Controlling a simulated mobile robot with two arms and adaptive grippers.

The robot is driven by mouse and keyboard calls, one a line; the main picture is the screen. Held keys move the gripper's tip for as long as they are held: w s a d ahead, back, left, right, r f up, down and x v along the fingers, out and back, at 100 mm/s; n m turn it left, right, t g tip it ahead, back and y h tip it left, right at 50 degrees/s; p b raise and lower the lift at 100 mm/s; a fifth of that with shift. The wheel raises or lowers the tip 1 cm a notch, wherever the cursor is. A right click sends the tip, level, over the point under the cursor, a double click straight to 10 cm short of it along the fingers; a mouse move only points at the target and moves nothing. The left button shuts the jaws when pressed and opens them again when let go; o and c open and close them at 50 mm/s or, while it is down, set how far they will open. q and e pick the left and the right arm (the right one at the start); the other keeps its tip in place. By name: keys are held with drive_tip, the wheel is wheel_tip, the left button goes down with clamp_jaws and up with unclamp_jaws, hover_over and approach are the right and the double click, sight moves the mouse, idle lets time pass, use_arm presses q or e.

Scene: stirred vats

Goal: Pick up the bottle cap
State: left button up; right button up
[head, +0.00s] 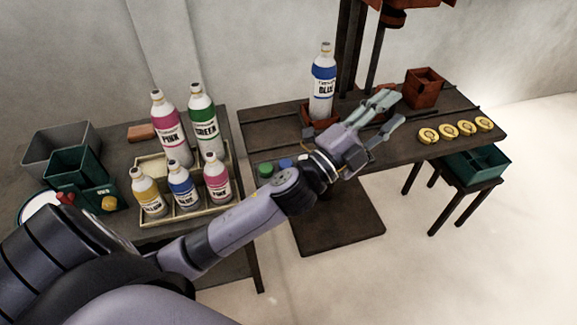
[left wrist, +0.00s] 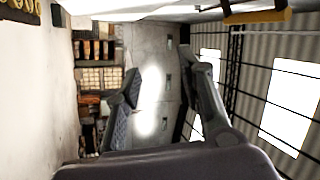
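A green bottle cap (head: 264,170) and a blue bottle cap (head: 285,163) lie at the front left edge of the dark work table (head: 262,130). My left forearm passes just in front of them and may hide more there. My left gripper (head: 390,112) is over the middle of that table, right of the caps and pointing away from them. Its fingers are apart with nothing between them; the left wrist view also shows them spread (left wrist: 165,95). The caps do not show in the left wrist view. My right gripper is not in view.
A blue-labelled bottle (head: 322,90) stands in a reddish holder behind my gripper. A reddish box (head: 423,88) and several gold discs (head: 446,131) are to the right. Several labelled bottles stand on the left table around a cream tray (head: 228,183). A teal bin (head: 490,160) sits lower right.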

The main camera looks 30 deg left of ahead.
use_arm(q)
drive_tip(key=s+d+r+m+g+h, duration=0.2)
drive_tip(key=d+r+m+g+h, duration=0.35)
drive_tip(key=m+h, duration=0.55)
drive_tip(key=m+g+y, duration=1.5)
drive_tip(key=m+y, duration=0.2)
drive_tip(key=y, duration=0.2)
hover_over(286, 163)
wheel_tip(286, 163, down, 12)
drive_tip(key=f, duration=0.3)
drive_tip(key=f+p, duration=0.1)
drive_tip(key=f, duration=0.6)
drive_tip(key=shift+s+a+f, duration=0.15)
drive_tip(key=shift+a+f, duration=0.1)
drive_tip(key=shift+f, duration=0.55)
drive_tip(key=f, duration=0.1)
drive_tip(key=f+p, duration=0.1)
drive_tip(key=f, duration=0.1)
drive_tip(key=f+p, duration=0.1)
drive_tip(key=shift+d+f, duration=0.15)
drive_tip(key=shift+d, duration=0.1)
drive_tip(key=shift+f, duration=0.5)
